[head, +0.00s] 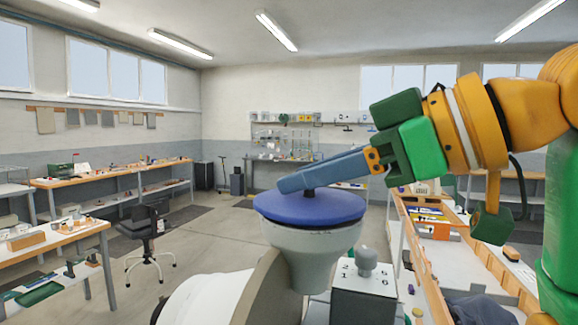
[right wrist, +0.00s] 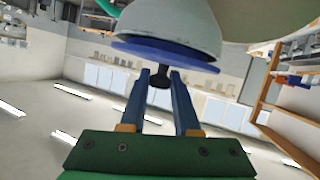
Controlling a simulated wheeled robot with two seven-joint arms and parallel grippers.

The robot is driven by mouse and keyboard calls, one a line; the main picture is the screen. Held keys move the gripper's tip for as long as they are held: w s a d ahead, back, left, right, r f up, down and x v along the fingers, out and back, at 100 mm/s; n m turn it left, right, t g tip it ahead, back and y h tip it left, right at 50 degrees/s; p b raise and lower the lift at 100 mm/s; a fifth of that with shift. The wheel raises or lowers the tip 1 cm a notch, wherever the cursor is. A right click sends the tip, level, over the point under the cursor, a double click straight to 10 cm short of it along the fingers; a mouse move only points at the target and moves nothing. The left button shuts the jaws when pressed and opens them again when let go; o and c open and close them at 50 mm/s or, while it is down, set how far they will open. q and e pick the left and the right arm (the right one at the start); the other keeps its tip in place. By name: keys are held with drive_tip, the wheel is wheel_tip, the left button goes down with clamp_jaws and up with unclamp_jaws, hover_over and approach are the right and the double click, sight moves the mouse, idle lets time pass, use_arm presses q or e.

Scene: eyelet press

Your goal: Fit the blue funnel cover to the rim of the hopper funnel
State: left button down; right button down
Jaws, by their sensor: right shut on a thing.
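The blue funnel cover (head: 310,208) is a round disc lying level over the mouth of the pale hopper funnel (head: 318,250) in the head view. My right gripper (head: 288,183) comes in from the right, with its blue-grey fingers shut on the dark knob (head: 308,193) at the cover's top. In the right wrist view, which looks upside down, the fingers hold the knob (right wrist: 159,80) and the cover (right wrist: 185,58) lies against or very near the funnel's rim (right wrist: 165,20). I cannot tell whether it is fully seated. My left gripper is not in view.
A grey box with a rounded knob and numbers (head: 363,290) stands right of the funnel. A wooden-edged bench (head: 480,260) with trays runs along the right. Workbenches (head: 120,178) and a black chair (head: 150,225) stand at the left, with open floor between.

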drive_tip(key=shift+f, duration=0.55)
drive_tip(key=shift+w, duration=0.1)
drive_tip(key=c, duration=0.6)
unclamp_jaws()
drive_tip(key=shift+o, duration=0.2)
